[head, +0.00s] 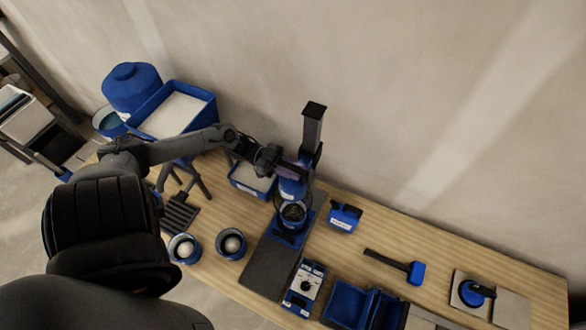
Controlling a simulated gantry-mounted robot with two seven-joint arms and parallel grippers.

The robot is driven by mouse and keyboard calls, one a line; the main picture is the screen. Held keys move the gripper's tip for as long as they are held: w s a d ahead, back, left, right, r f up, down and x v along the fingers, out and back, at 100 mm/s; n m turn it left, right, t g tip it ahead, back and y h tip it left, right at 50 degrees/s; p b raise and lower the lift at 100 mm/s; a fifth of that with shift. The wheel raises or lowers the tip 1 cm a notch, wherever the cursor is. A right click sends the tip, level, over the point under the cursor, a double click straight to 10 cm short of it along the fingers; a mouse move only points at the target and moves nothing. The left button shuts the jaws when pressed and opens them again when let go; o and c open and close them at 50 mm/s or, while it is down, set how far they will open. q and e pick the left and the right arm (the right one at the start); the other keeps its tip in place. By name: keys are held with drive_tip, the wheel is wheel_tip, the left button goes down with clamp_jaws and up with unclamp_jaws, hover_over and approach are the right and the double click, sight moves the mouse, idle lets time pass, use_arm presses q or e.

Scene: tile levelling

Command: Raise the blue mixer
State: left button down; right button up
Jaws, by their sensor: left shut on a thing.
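The blue mixer (292,188) is mounted on a stand with a tall dark column (312,130) at the back middle of the bench. Its lower end is over a dark round bowl or cage (292,212) above the blue stand base (288,240). I cannot tell how far down into it the mixer reaches. My left gripper (282,168) comes in from the left and is shut on the upper part of the mixer, beside the column. The arm's end partly hides the contact. My right gripper is not in view.
A blue tub of pale powder (251,180) stands close left of the mixer. Two blue pots (231,243) and a dark rack (180,214) are further left. A control box (304,287), a blue container (344,217) and a mallet (415,272) lie right. The wall is close behind.

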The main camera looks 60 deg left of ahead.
use_arm(q)
wheel_tip(320, 180, up, 3)
drive_tip(key=shift+p, duration=0.75)
drive_tip(key=shift+w, duration=0.1)
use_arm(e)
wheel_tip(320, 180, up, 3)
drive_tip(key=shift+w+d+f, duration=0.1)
use_arm(q)
drive_tip(key=shift+r, duration=0.1)
drive_tip(key=c, duration=1)
unclamp_jaws()
drive_tip(key=shift+o, duration=0.2)
